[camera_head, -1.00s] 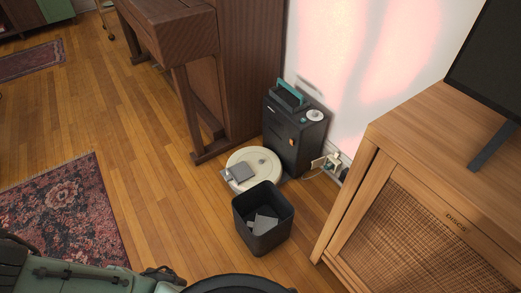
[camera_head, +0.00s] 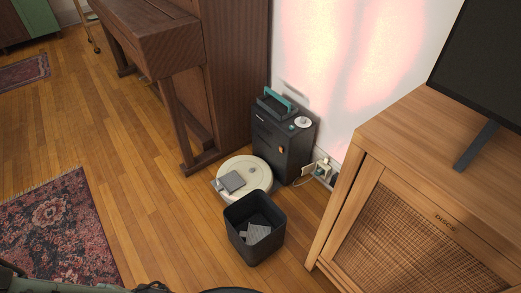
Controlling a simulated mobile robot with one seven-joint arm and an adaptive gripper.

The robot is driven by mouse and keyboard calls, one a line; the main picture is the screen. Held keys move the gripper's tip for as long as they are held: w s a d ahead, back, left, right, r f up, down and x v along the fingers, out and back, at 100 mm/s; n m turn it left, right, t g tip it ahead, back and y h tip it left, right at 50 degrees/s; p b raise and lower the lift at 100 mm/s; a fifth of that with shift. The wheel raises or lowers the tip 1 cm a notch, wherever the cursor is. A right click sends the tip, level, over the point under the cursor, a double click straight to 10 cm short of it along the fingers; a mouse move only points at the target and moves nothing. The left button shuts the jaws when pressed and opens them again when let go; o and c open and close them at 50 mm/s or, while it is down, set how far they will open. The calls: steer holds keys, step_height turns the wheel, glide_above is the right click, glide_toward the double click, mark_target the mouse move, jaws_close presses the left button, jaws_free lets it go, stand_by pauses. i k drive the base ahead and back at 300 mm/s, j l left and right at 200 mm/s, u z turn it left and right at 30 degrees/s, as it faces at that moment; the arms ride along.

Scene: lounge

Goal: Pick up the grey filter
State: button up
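A flat grey square piece (camera_head: 232,181), which may be the grey filter, lies on top of a round cream robot vacuum (camera_head: 259,176) on the floor. More grey pieces (camera_head: 257,233) lie inside an open black bin (camera_head: 240,247) just in front of the vacuum. I cannot tell for sure which grey piece is the filter. My gripper is not recognisable in this view; only greenish and dark parts show along the bottom left edge.
A black box-like unit (camera_head: 281,145) with a teal handle stands behind the vacuum, by a wall socket with plugs (camera_head: 323,170). A wooden cabinet (camera_head: 400,130) closes off the right, a brown piano-like piece (camera_head: 233,80) the back. The wooden floor on the left is free beside the patterned rug (camera_head: 60,235).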

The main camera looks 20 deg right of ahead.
mark_target(230, 181)
steer(key=i+l, duration=0.2)
steer(key=i, duration=0.2)
steer(key=i+l, duration=0.2)
steer(key=i, duration=0.25)
steer(key=j+u, duration=0.05)
